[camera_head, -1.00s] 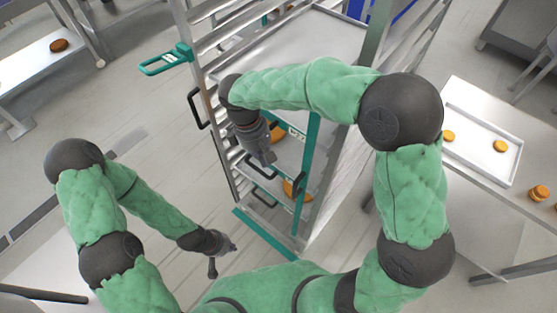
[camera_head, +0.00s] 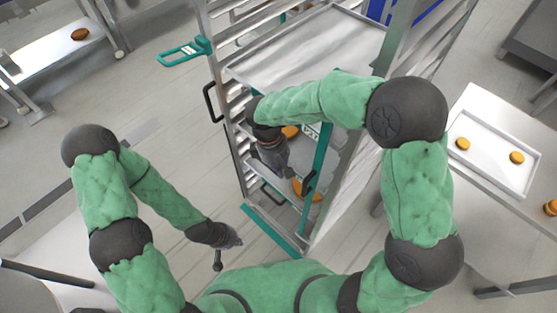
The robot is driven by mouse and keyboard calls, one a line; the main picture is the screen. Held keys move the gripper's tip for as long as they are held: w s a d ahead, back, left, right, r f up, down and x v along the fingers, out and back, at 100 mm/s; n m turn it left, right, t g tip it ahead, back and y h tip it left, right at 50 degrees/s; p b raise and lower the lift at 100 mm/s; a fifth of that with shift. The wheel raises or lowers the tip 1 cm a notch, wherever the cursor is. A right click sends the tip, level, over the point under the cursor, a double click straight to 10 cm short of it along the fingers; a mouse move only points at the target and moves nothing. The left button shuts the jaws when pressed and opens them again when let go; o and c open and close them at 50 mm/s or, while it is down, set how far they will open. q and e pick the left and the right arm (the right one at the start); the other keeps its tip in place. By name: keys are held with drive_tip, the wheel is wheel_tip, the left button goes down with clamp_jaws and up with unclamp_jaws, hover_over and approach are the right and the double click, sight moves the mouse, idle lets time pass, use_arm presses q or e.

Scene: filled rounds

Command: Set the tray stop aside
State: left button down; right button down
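A tall metal rack (camera_head: 233,117) stands in the middle of the head view. A teal upright bar with a white label (camera_head: 319,163) runs down its front; it looks like the tray stop, though I cannot be sure. A teal bracket (camera_head: 182,51) sticks out from the rack's upper left. My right gripper (camera_head: 275,168) points down at the rack front, left of the upright bar; its fingertips are too unclear to tell whether they hold anything. My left gripper (camera_head: 228,253) is low, left of the rack's foot, with its fingers apart and empty.
A metal tray (camera_head: 305,48) lies at the rack's top. Orange filled rounds show inside the rack. At the right, a table carries a white tray (camera_head: 490,165) with two rounds (camera_head: 516,157). A bench (camera_head: 48,58) stands far left. The floor left of the rack is clear.

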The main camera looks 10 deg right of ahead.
drive_tip(key=shift+s+d+f, duration=0.55)
drive_tip(key=shift+s+d, duration=0.2)
drive_tip(key=shift+d, duration=0.1)
drive_tip(key=shift+s+d+f, duration=0.5)
drive_tip(key=shift+s+d, duration=0.25)
drive_tip(key=shift+d, duration=0.1)
drive_tip(key=shift+s+d, duration=0.1)
drive_tip(key=s+d, duration=0.1)
drive_tip(key=s, duration=0.1)
drive_tip(key=s+d, duration=0.2)
drive_tip(key=shift+s+d, duration=0.3)
drive_tip(key=shift+s, duration=0.05)
